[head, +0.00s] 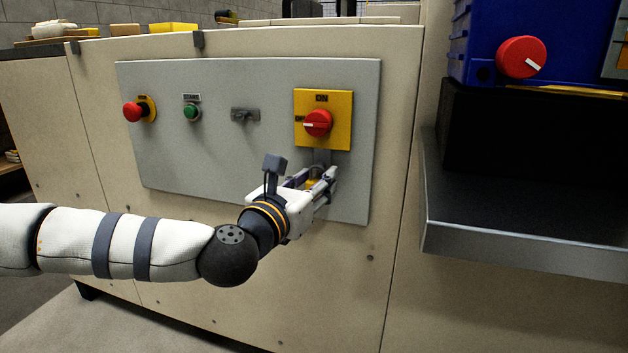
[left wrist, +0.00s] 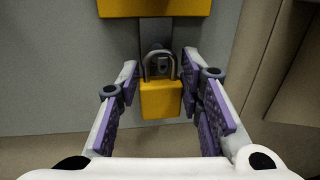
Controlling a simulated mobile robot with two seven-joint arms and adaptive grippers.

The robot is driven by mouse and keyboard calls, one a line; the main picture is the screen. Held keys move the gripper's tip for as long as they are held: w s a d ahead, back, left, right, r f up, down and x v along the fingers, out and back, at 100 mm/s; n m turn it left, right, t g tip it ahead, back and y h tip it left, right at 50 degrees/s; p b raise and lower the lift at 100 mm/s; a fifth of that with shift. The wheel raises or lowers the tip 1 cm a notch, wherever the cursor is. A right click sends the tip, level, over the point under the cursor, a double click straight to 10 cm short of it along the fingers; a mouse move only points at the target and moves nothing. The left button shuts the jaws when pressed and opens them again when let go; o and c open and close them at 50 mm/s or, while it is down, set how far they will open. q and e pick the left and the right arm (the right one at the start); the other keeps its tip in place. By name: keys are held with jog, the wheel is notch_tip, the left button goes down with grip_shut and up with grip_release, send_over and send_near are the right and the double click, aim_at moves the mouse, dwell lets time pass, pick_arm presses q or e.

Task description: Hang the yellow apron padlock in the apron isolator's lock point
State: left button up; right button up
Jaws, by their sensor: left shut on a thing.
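The yellow padlock (left wrist: 161,100) is upright between the fingers of my left gripper (left wrist: 160,78) in the left wrist view. Its grey shackle points up and lies over the lower end of a grey tab (left wrist: 154,32), around a dark hole. I cannot tell whether the shackle passes through the hole. In the head view the left gripper (head: 324,180) is shut on the padlock, mostly hidden there, just below the isolator (head: 342,122). The isolator is a yellow plate with a red knob (head: 318,123) and "ON" above it. My right gripper is not in view.
A metal shelf (head: 530,245) juts out at the right, below a blue housing (head: 590,40) with another red knob.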

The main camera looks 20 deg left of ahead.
pick_arm(q)
jog(key=shift+r, duration=0.15)
jog(key=o, duration=1.2)
jog(key=shift+o, duration=0.2)
jog(key=s+a, duration=0.2)
jog(key=s, duration=1)
jog(key=shift+w, duration=0.1)
